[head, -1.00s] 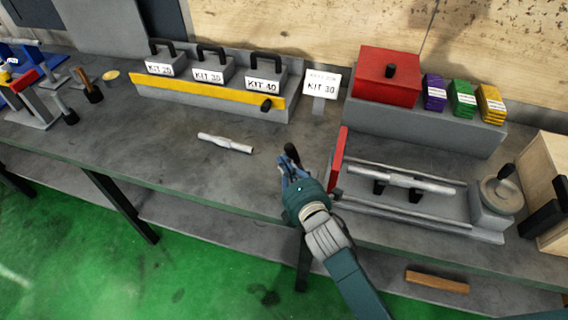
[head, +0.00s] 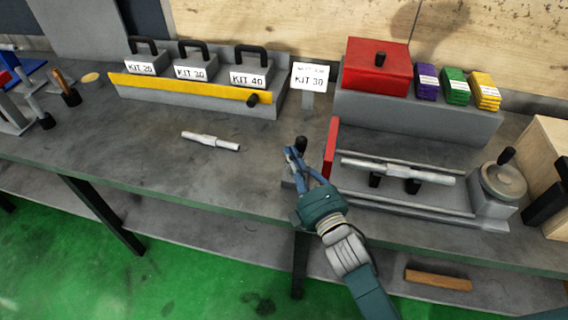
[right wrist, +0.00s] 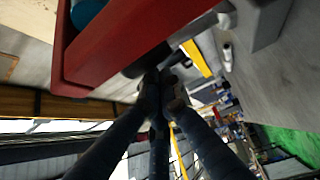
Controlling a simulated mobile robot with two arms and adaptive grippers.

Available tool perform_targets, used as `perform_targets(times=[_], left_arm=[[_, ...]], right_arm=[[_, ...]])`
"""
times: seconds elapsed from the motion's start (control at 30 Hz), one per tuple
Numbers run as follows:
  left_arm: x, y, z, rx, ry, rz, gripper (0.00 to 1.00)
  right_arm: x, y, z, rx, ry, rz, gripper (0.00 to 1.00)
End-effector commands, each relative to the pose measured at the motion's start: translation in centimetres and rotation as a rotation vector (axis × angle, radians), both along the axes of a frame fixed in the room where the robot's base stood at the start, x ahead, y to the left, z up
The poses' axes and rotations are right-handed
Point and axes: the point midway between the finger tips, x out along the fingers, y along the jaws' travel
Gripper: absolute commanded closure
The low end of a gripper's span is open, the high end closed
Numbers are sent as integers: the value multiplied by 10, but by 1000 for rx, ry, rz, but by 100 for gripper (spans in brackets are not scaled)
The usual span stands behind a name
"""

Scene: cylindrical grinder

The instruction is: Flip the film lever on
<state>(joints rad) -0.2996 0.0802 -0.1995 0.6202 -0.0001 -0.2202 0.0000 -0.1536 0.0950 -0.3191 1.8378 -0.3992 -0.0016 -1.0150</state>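A black-knobbed lever (head: 301,143) stands at the left end of the grinding fixture, beside an upright red plate (head: 331,148); I take it to be the film lever. My right gripper (head: 296,155) is at this lever, its blue fingers converging just in front of the knob. In the right wrist view the fingertips (right wrist: 162,84) come together right by a dark rounded part (right wrist: 148,62) under the red plate (right wrist: 130,38). The fingers look shut, with nothing clearly between them; whether they touch the lever I cannot tell. My left gripper is out of view.
A shaft (head: 398,172) lies across the fixture, with a handwheel (head: 503,181) at its right end. A loose shaft (head: 211,141) lies on the open bench to the left. Kit boxes (head: 249,69) and a red box (head: 376,67) stand behind.

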Motion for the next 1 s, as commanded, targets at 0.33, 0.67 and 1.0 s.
perform_targets(times=[0.33,0.67,1.0], left_arm=[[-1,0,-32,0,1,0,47],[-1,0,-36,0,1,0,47],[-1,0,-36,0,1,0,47]], right_arm=[[-5,-17,-5,161,-49,-3,100],[-6,-20,-2,200,-61,-3,100],[-6,-20,-2,199,-61,-2,100]])
